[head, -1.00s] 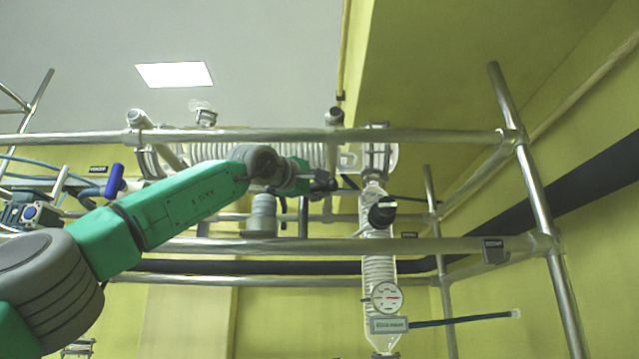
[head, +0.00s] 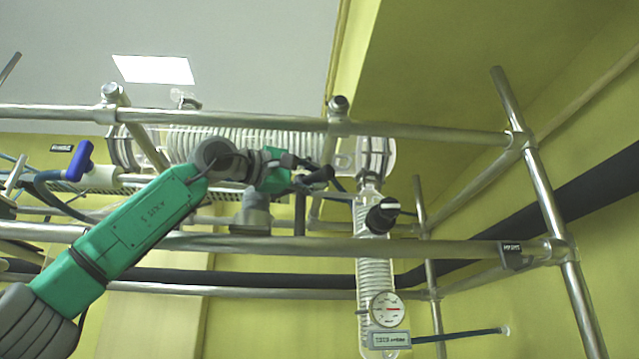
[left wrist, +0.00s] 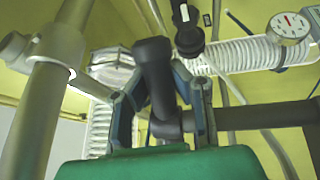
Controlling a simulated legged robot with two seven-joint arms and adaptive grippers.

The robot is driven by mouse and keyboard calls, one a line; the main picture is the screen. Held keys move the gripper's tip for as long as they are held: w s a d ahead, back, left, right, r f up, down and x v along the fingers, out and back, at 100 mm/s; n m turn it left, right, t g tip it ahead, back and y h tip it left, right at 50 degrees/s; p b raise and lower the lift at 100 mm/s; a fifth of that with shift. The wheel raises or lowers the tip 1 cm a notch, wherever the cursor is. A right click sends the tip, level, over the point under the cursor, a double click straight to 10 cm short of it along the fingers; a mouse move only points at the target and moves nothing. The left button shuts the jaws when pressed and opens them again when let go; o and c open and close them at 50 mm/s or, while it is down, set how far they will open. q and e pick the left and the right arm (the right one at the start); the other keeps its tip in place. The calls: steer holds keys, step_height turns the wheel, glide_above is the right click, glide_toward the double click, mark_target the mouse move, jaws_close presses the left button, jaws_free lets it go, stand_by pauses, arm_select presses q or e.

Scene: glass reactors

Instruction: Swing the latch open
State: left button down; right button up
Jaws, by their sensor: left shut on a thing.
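In the left wrist view, a dark grey handle (left wrist: 153,62) stands between the two fingers of my left gripper (left wrist: 158,88). It joins a dark horizontal bar (left wrist: 260,115) at a round elbow; I take this handle to be the latch. My left gripper is shut on it. In the head view, my left gripper (head: 305,181) is small, beside the upper metal frame and left of the glass column, with its fingertips hard to make out. My right gripper is not in view.
Metal rails (head: 430,131) cross in front of the glass condenser (head: 250,143). A black knob (head: 381,215) and a round gauge (head: 386,309) sit on the glass column to the right. A blue-handled valve (head: 79,161) is at left. A metal post (left wrist: 38,110) stands close left of my gripper.

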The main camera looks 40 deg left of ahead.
arm_select(q)
steer(key=shift+w+f, duration=0.3)
steer(key=shift+f, duration=0.1)
steer(key=c, duration=1.4)
jaws_free()
steer(key=shift+r, duration=0.1)
steer(key=shift+o, duration=0.2)
steer(key=shift+s+a+r, duration=0.1)
steer(key=shift+s+r, duration=0.1)
